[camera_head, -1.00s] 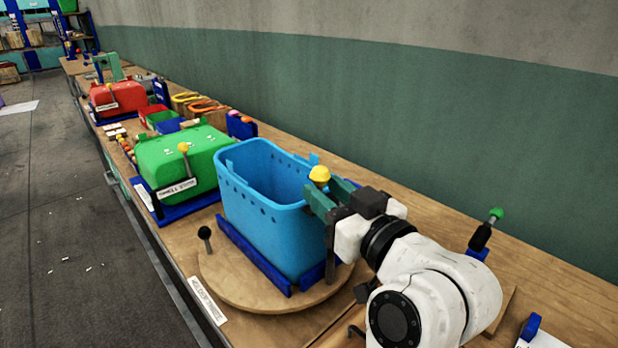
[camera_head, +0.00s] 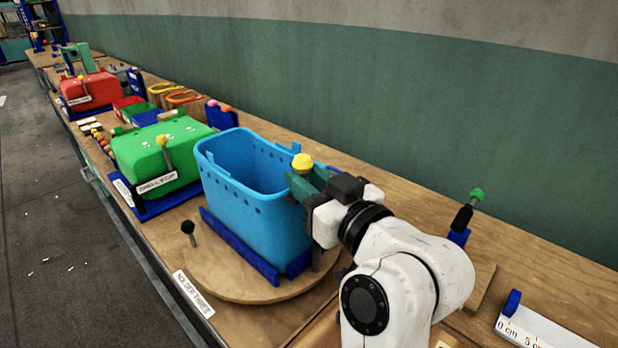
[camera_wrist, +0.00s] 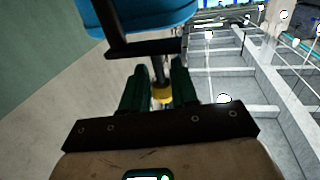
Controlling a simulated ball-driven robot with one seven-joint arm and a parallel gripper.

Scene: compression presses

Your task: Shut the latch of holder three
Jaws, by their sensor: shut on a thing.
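Holder three is a blue frame (camera_head: 240,246) on a round wooden turntable, with the label "HOLDER THREE" (camera_head: 193,293) at the front edge. It holds a blue perforated basket (camera_head: 250,220). A latch lever with a yellow knob (camera_head: 302,162) stands at the basket's right end. My gripper (camera_head: 304,183) is shut on the lever just below the knob. In the wrist view, the green fingers of my gripper (camera_wrist: 158,88) flank the yellow knob (camera_wrist: 161,96) and its dark rod (camera_wrist: 157,70). The lever's lower part is mostly hidden by my gripper in the head view.
A black-knobbed lever (camera_head: 188,227) stands at the turntable's front left. The wall is behind.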

